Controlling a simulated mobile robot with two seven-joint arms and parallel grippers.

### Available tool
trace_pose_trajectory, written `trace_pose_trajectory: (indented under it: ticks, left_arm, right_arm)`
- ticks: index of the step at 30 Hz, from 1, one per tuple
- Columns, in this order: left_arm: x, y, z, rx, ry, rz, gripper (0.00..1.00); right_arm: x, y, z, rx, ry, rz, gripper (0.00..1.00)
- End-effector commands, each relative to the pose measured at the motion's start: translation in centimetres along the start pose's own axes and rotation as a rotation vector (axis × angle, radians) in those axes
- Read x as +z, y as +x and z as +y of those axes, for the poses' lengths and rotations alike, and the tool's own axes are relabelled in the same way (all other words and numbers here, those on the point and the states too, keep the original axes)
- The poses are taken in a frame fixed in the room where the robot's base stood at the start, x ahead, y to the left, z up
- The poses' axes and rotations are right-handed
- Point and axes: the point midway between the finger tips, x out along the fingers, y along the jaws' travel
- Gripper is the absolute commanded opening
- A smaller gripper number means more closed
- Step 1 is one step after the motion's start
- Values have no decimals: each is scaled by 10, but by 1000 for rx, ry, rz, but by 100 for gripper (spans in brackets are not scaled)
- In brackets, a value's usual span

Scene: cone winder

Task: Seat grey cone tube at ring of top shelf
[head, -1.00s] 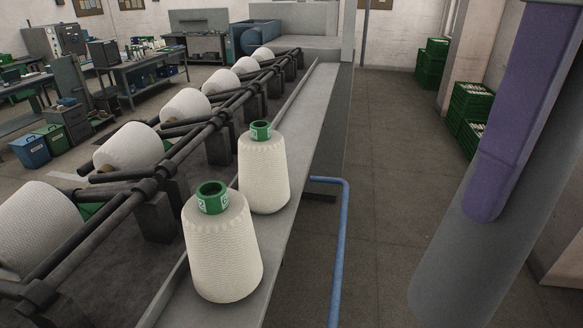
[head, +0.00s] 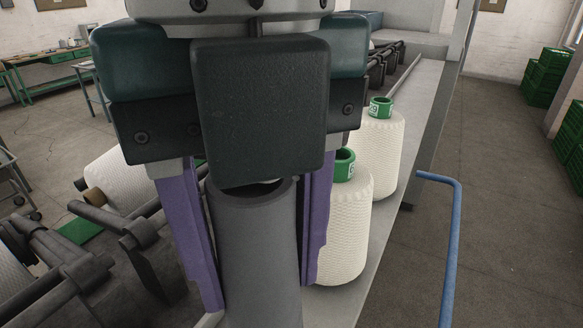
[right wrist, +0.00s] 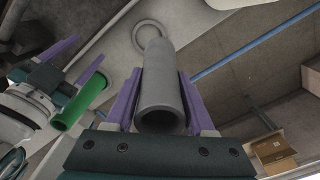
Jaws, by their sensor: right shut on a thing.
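My right gripper (head: 258,235) is shut on the grey cone tube (head: 258,255), with one purple finger on each side. The tube's near open end faces up; its lower end is cut off in the head view. In the right wrist view the gripper (right wrist: 157,92) holds the tube (right wrist: 161,80), whose far end overlaps a pale ring (right wrist: 137,36) on a light grey shelf surface. I cannot tell whether the end is above the ring or touching it. My left gripper (right wrist: 90,47) shows at the left of that view, fingers apart, near a green tube (right wrist: 82,105).
Two white yarn cones, a near one (head: 343,235) and a far one (head: 378,150), stand on the grey ledge right of the gripper. Dark machine rods (head: 95,215) and another yarn package (head: 118,175) are at left. A blue pipe (head: 452,240) rises at right beside open floor.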

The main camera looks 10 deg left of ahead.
Motion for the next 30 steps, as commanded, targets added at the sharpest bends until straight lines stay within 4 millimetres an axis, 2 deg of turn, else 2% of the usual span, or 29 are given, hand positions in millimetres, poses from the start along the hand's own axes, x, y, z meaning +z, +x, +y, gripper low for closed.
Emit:
trace_pose_trajectory:
  ticks: [3, 6, 9, 21, 30]
  left_arm:
    - [2, 6, -1, -2, 3, 0, 66]
    - [2, 7, -2, -5, 5, -1, 66]
    - [3, 9, -2, -7, 8, -1, 66]
    - [13, 41, -2, -9, 9, 0, 66]
    - [13, 42, -1, -7, 7, 1, 66]
  right_arm:
    - [2, 9, 18, -5, -257, -5, 0]
    - [3, 13, 26, -8, -399, -8, 0]
    - [4, 15, 30, -9, -471, -9, 0]
    - [4, 51, 30, -11, -492, -10, 0]
    - [4, 52, 30, -11, -491, -10, 0]
